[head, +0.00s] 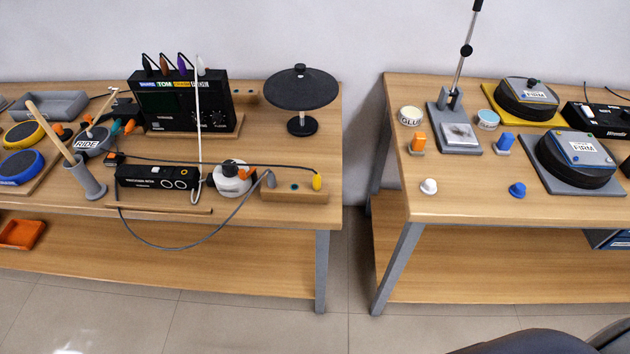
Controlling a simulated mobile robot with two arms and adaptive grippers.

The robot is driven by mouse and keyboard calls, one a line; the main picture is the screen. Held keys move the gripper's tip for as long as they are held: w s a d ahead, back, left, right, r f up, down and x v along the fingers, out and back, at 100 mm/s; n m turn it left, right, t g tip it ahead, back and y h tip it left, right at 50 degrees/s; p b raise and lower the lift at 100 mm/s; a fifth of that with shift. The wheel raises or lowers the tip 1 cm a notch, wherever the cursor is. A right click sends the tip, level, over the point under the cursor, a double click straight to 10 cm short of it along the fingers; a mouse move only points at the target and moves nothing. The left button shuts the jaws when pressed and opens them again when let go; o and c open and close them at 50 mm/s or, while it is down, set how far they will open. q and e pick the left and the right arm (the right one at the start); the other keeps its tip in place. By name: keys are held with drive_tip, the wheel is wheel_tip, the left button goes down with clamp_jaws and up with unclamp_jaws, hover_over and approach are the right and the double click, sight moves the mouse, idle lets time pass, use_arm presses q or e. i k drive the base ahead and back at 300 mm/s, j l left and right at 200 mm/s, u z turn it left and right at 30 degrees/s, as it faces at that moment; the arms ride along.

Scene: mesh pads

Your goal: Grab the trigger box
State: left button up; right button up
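The trigger box (158,181) is a low black box near the front edge of the left table. It has small white lettering, two ring-shaped marks on its front and small light parts on top. A pale cable hangs down from the upright module behind to its right end, and a dark cable loops below the table edge in front of it. Neither of my grippers is in view.
A grey cup (90,180) with wooden sticks stands left of the box. A white round device (233,178) and a wooden block (294,190) sit right. A black module (187,100) stands behind. A gap separates the right table (480,200).

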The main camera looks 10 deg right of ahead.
sight(173, 178)
drive_tip(key=l+u, duration=0.25)
drive_tip(key=l, duration=0.4)
drive_tip(key=l+u, duration=0.2)
drive_tip(key=l, duration=0.45)
drive_tip(key=k+l+u, duration=0.25)
drive_tip(key=l, duration=0.35)
drive_tip(key=i, duration=0.1)
